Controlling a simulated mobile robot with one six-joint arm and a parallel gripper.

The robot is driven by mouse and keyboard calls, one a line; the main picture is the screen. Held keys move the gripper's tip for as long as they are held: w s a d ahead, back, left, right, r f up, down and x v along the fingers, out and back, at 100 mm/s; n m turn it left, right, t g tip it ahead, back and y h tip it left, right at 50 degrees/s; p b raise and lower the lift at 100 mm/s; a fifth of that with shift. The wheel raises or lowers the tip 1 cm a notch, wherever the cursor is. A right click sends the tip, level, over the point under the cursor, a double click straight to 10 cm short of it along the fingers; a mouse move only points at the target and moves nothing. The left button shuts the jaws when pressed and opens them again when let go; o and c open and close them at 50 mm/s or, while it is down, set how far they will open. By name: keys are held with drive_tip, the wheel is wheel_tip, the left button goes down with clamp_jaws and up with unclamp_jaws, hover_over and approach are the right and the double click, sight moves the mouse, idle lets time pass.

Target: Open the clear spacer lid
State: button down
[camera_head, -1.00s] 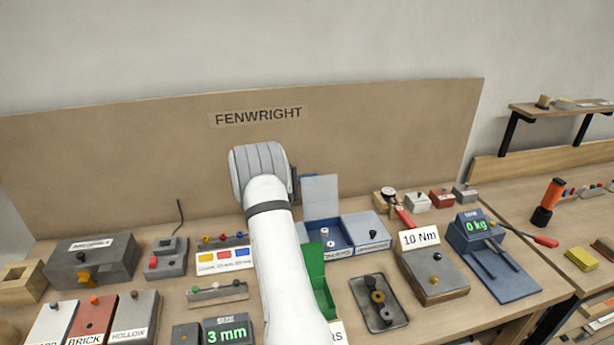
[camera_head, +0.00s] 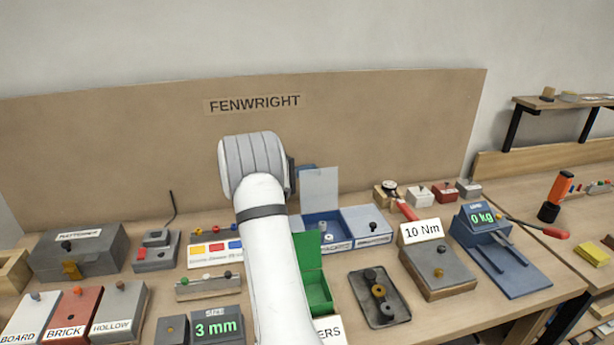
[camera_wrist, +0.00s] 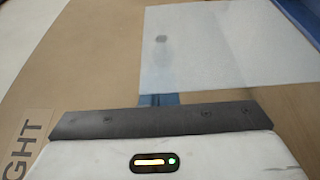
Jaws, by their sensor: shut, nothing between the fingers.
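A pale see-through lid (camera_head: 319,190) stands raised, roughly upright, at the back of a blue box (camera_head: 338,246) on the bench. The box's left compartment is uncovered, with a small white piece in it. In the wrist view the lid (camera_wrist: 230,50) fills the upper right, with a small dark round knob showing near its left edge. My gripper (camera_wrist: 158,100) is shut and empty, just below the lid in that view; I cannot tell whether it touches. In the head view my own arm hides most of the gripper, left of the lid.
The box's right side has a shut cover with a black knob (camera_head: 374,227). A green open bin (camera_head: 313,285) stands in front, close to my arm. A dark tray with rings (camera_head: 380,298) and the 10 Nm block (camera_head: 435,272) lie to the right. A board (camera_head: 400,130) rises behind.

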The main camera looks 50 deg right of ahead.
drive_tip(key=shift+s+d+r, duration=0.1)
drive_tip(key=shift+s, duration=0.05)
drive_tip(key=b+v, duration=0.1)
drive_tip(key=v, duration=0.6)
drive_tip(key=shift+a+b, duration=0.35)
drive_tip(key=shift+a, duration=0.05)
